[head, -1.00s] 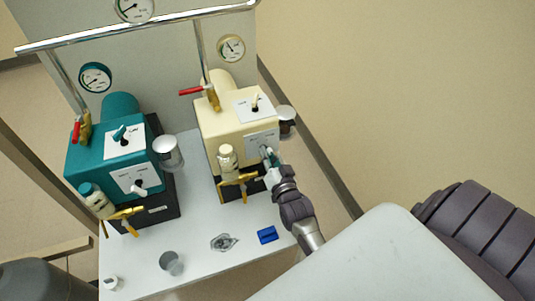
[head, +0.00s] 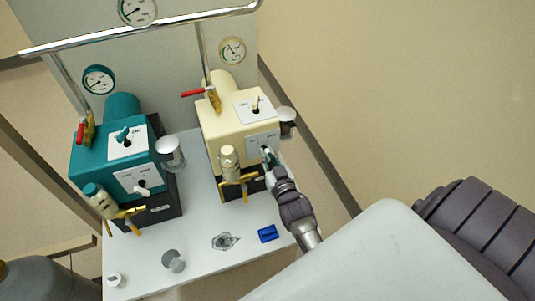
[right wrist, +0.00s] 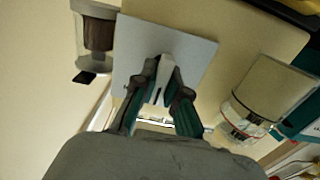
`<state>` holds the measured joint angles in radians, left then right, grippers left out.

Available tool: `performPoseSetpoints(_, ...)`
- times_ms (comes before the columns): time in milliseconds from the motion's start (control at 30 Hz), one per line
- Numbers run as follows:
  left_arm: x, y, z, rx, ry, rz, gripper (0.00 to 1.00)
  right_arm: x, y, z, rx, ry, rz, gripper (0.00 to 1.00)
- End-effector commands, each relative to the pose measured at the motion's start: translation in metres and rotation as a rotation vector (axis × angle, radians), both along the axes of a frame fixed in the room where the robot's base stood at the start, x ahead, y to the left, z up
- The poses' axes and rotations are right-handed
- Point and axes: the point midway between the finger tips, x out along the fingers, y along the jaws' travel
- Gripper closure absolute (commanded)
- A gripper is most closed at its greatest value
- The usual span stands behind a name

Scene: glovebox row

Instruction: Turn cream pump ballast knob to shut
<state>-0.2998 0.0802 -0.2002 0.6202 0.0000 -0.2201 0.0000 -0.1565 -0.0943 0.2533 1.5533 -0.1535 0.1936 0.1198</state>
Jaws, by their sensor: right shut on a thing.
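The cream pump (head: 225,130) stands on the white table, right of the teal pump. Its front carries a pale plate (head: 259,142) with the ballast knob, which my right gripper (head: 268,158) mostly hides in the head view. In the right wrist view the plate (right wrist: 195,52) lies straight ahead. There my right gripper (right wrist: 162,90) has its two fingers closed on the light-coloured knob (right wrist: 164,68), one finger on each side. The knob's marks are too small and covered to read. My left gripper is not in view.
A cream-capped bottle (head: 229,160) and a brass valve stand just left of the knob. The teal pump (head: 110,160) is farther left. A blue block (head: 267,233), a metal part (head: 225,241) and a grey cup (head: 173,261) lie on the table (head: 205,225).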

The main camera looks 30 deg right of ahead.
Motion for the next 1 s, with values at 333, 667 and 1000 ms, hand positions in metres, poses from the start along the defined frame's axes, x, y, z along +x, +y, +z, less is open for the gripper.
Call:
performPoseSetpoints(333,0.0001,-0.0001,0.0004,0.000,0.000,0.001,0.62,-0.0002,0.0002,-0.0006,-0.020,0.006,0.000,1.00)
performPoseSetpoints(667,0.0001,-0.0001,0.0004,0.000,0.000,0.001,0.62,-0.0001,0.0003,-0.0005,-0.019,0.006,0.000,0.62)
performPoseSetpoints(1000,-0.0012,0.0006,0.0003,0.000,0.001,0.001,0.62,-0.0048,0.0014,-0.0009,-0.019,0.006,0.000,0.62)
